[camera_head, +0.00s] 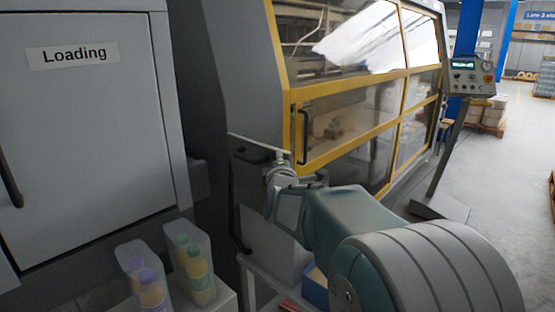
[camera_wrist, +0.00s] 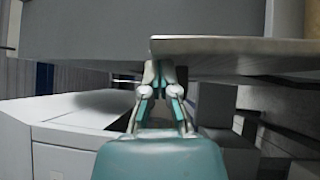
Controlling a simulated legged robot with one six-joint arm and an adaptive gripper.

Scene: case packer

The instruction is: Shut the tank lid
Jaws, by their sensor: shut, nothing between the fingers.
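The grey tank (camera_head: 268,240) stands beside the case packer. A thin flat plate with a pale edge, which looks like the tank lid (camera_head: 257,142), shows nearly edge-on at its top. In the wrist view the lid (camera_wrist: 235,46) is a slab spanning the upper right. My gripper (camera_head: 281,170) is shut and empty by the lid's right end. In the wrist view my gripper's fingertips (camera_wrist: 158,67) are together, just under the slab's left corner. I cannot tell whether they touch it. My arm hides part of the tank.
The case packer's yellow-framed windows (camera_head: 365,105) rise behind my gripper. A grey cabinet marked Loading (camera_head: 85,140) stands at left. Bottles in clear bins (camera_head: 190,265) are at the lower left. A control panel (camera_head: 470,76) stands on a post at right, with open floor beyond.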

